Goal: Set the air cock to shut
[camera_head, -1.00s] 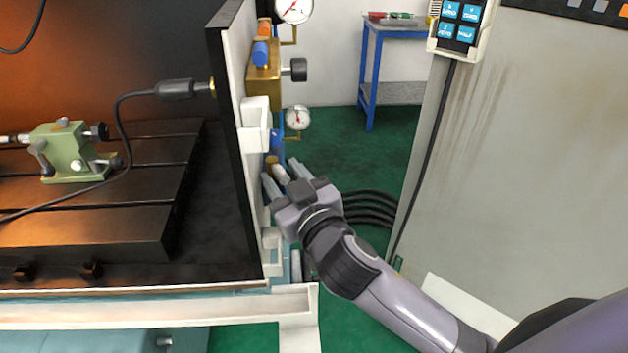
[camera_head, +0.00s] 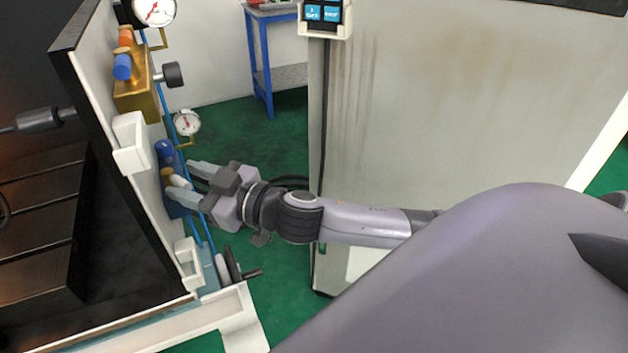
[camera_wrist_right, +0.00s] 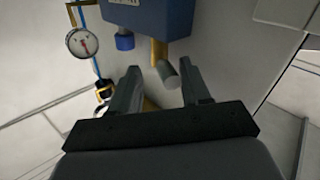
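A blue valve block (camera_head: 178,207) sits low on the white side panel, and its underside fills the top of the right wrist view (camera_wrist_right: 150,18). A yellow stem (camera_wrist_right: 158,52) comes out of it, ending in a short grey cylindrical handle (camera_wrist_right: 169,76), which looks like the air cock's lever. The handle also shows in the head view (camera_head: 181,182). My right gripper (camera_head: 186,180) is open, its fingers on either side of the handle. In the wrist view a gap shows between the handle and each finger. My left gripper is not in view.
A blue knob (camera_wrist_right: 124,42) and a gauge (camera_head: 187,122) are close by. Above sit a brass block (camera_head: 137,97) with orange and blue caps and a black knob (camera_head: 173,75). White brackets (camera_head: 130,143) line the panel. A grey cabinet (camera_head: 440,110) stands right.

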